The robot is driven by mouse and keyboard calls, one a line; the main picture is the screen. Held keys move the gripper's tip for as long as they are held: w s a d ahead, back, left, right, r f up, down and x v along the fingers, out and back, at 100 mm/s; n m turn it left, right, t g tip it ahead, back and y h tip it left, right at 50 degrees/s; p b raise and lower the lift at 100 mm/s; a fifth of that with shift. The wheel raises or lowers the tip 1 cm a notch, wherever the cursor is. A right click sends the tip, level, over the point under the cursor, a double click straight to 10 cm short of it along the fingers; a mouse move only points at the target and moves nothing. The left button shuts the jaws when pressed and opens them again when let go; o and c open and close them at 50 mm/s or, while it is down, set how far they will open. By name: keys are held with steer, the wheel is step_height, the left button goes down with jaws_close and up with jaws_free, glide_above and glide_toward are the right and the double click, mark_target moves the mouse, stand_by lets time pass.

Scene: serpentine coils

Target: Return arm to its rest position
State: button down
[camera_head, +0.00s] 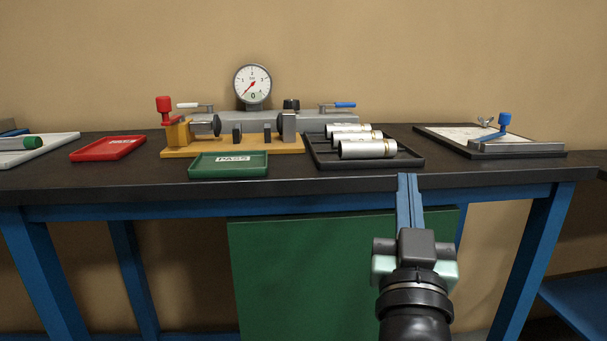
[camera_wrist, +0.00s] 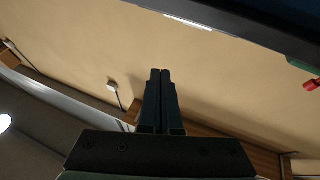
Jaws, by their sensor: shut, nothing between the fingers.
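My gripper (camera_head: 409,190) is in the lower right of the head view, in front of the workbench's front edge. Its blue fingers lie side by side and are shut with nothing between them. The wrist view also shows my gripper (camera_wrist: 160,75) with its two dark fingers together against the tan wall. The dark workbench top (camera_head: 350,184) lies beyond the fingers, and whether they touch its edge I cannot tell.
A black tray (camera_head: 318,164) with several metal cylinders (camera_head: 366,149) stands just beyond my gripper. A green PASS tray (camera_head: 230,172), a red tray (camera_head: 90,155), a gauge fixture (camera_head: 253,84) and a clipboard-like board (camera_head: 545,152) also occupy the bench. A green panel (camera_head: 290,270) hangs below.

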steer(key=s+a+r+n+t+y, duration=0.1)
steer(key=s+a+r+t+y, duration=0.15)
steer(key=s+a+r, duration=0.65)
steer(key=s+a+r+n+t+y, duration=0.1)
steer(key=s+a+r+t+y, duration=0.2)
steer(key=s+r, duration=0.55)
step_height(320, 180, up, 38)
steer(key=w+a+p, duration=0.1)
steer(key=w+p, duration=0.1)
steer(key=p, duration=3.6)
steer(key=shift+r+h, duration=0.2)
steer(key=shift+h, duration=0.15)
steer(key=c, duration=1.5)
jaws_free()
steer(key=shift+g, duration=0.25)
steer(key=shift+c, duration=0.2)
